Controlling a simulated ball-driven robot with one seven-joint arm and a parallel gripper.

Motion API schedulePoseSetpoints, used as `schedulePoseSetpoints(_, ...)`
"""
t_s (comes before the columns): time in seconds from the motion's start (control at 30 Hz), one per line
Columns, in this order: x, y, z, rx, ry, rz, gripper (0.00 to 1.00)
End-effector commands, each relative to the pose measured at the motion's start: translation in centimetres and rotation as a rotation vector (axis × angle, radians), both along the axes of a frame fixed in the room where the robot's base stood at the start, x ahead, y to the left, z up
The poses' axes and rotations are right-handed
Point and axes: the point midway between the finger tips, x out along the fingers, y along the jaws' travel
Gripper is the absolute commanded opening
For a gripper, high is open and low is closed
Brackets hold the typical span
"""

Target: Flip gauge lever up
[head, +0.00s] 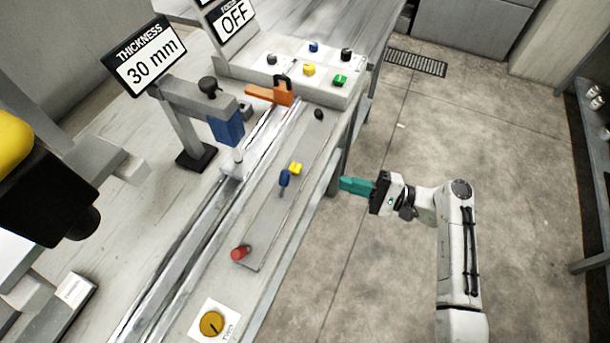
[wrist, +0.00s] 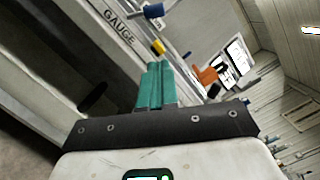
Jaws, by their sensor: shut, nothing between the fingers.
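A blue lever handle (head: 284,179) stands on the long panel along the bench front, with a yellow block (head: 295,168) close beside it. In the wrist view the blue handle (wrist: 150,10) and the yellow block (wrist: 158,47) show near a "GAUGE" label (wrist: 118,27) on the bench side. Which of the two is the gauge lever I cannot tell for sure. My gripper (head: 343,184) has teal fingers, shut and empty. It is off the bench's right edge, to the right of the blue handle and apart from it. The fingers also show in the wrist view (wrist: 154,66).
A red knob (head: 240,252) and a yellow dial (head: 211,323) sit nearer along the bench. An orange clamp (head: 283,91) and a box with coloured buttons (head: 309,70) stand at the far end. A sign reads "30 mm" (head: 150,65).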

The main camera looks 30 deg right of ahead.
Motion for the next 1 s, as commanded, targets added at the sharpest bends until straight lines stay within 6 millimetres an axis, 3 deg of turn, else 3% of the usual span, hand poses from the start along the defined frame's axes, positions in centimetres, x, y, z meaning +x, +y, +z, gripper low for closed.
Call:
schedulePoseSetpoints(0.4, 5.4, 6.0, 1.2, 0.001, 0.001, 0.006, 0.00)
schedulePoseSetpoints(0.63, 5.3, 8.4, 2.3, 0.000, 0.001, 0.002, 0.00)
schedulePoseSetpoints(1.0, 5.3, 9.0, 2.4, 0.000, 0.000, 0.001, 0.00)
